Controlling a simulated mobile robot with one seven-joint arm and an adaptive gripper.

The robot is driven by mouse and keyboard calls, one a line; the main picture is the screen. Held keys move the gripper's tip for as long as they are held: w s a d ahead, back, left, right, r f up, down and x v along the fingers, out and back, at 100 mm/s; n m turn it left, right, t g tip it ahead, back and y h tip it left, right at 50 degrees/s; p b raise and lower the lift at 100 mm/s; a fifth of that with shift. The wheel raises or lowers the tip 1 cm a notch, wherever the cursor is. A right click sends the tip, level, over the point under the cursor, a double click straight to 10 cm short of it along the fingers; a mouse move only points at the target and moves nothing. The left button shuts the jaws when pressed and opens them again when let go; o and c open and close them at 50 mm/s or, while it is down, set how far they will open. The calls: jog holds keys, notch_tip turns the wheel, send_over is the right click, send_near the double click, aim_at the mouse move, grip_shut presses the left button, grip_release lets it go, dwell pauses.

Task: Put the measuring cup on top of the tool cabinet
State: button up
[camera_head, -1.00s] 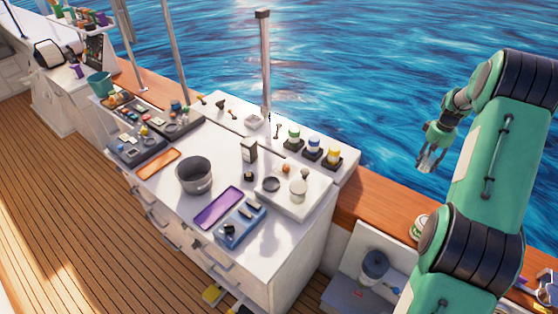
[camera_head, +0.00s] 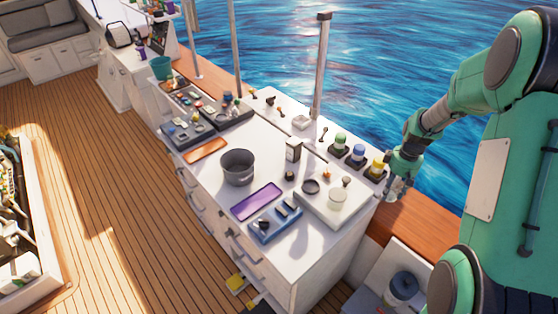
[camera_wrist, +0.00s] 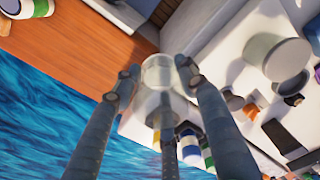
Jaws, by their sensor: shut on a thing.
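My gripper (camera_head: 396,188) is beside the right back corner of the white drawer cabinet, over the wooden rail. In the wrist view my gripper (camera_wrist: 160,82) is shut on a clear measuring cup (camera_wrist: 159,72), which sits between its fingers. In the head view the cup is small and hard to tell from the fingertips. The tool cabinet (camera_head: 335,240) is white, with drawers on its front and many things on its top. Its white top also fills much of the right side of the wrist view.
The top holds a grey pot (camera_head: 238,168), a purple tray (camera_head: 257,201), an orange tray (camera_head: 205,150), a blue box (camera_head: 276,223) and a white board (camera_head: 330,206) with jars. Coloured-lid jars (camera_head: 377,167) line the back near my gripper. Small bare patches lie between them.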

jog(key=s+a+n, duration=0.3)
jog(key=s+a, duration=0.4)
jog(key=a, duration=0.2)
jog(key=s+a+n, duration=0.3)
jog(key=s+a, duration=0.3)
jog(key=a, duration=0.3)
jog(key=s+a+f+n+p, duration=0.1)
jog(key=s+a+n, duration=0.3)
jog(key=s, duration=0.5)
jog(key=s+a+n+p, duration=0.1)
jog(key=s+a+n, duration=0.1)
jog(key=s+a, duration=0.6)
notch_tip(320, 180, down, 5)
jog(key=s+d, duration=0.2)
jog(key=shift+d, duration=0.2)
jog(key=shift+w+f, duration=0.1)
jog(key=shift+w, duration=0.1)
send_over(302, 248)
jog(key=shift+f, duration=0.75)
jog(key=shift+s+f, duration=0.1)
jog(key=shift+f, duration=1.65)
